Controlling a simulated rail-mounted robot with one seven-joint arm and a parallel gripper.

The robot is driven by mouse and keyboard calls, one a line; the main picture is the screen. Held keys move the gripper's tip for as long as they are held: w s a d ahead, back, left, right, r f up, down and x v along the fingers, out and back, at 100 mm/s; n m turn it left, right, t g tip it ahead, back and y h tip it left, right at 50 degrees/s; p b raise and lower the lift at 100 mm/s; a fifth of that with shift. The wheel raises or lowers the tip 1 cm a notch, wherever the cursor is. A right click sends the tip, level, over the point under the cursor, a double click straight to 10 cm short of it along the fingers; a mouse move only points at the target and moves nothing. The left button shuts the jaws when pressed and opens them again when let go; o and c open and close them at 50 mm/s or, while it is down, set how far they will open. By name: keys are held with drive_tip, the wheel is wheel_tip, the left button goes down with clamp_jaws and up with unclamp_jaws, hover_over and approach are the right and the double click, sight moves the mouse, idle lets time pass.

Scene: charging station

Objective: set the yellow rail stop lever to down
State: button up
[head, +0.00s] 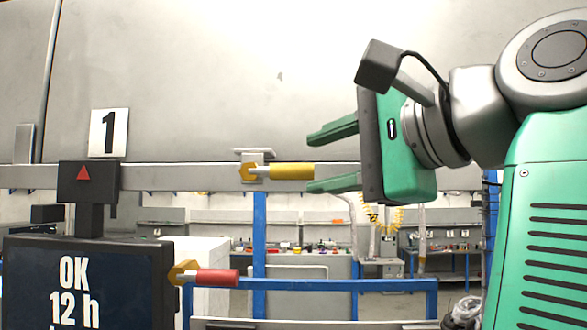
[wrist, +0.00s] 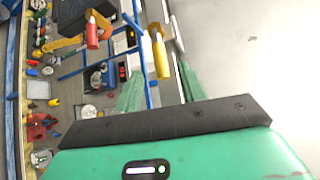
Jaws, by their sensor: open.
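The yellow rail stop lever (head: 291,171) is on the horizontal rail near the middle of the head view. Its handle lies level, pointing right from a yellow and metal pivot. My green gripper (head: 334,160) is to the right of the lever, open, with one finger above and one below the handle's height. In the head view the handle's tip is close to the fingertips; I cannot tell whether it is between them in depth. In the wrist view the yellow handle (wrist: 160,55) reaches toward the gap between the fingers (wrist: 158,80). Nothing is held.
A red lever (head: 216,277) sits lower left, also level, beside a dark screen (head: 80,285) reading "OK 12 h". The grey rail (head: 205,178) runs behind the yellow lever. A blue frame (head: 340,285) stands below. A sign "1" (head: 109,132) is at left.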

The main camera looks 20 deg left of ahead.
sight(295, 168)
drive_tip(key=p+x, duration=0.1)
drive_tip(key=x, duration=0.5)
drive_tip(key=shift+r+p, duration=0.1)
drive_tip(key=shift+p, duration=0.3)
drive_tip(key=shift+w+a, duration=0.15)
drive_tip(key=shift+a, duration=0.2)
clamp_jaws()
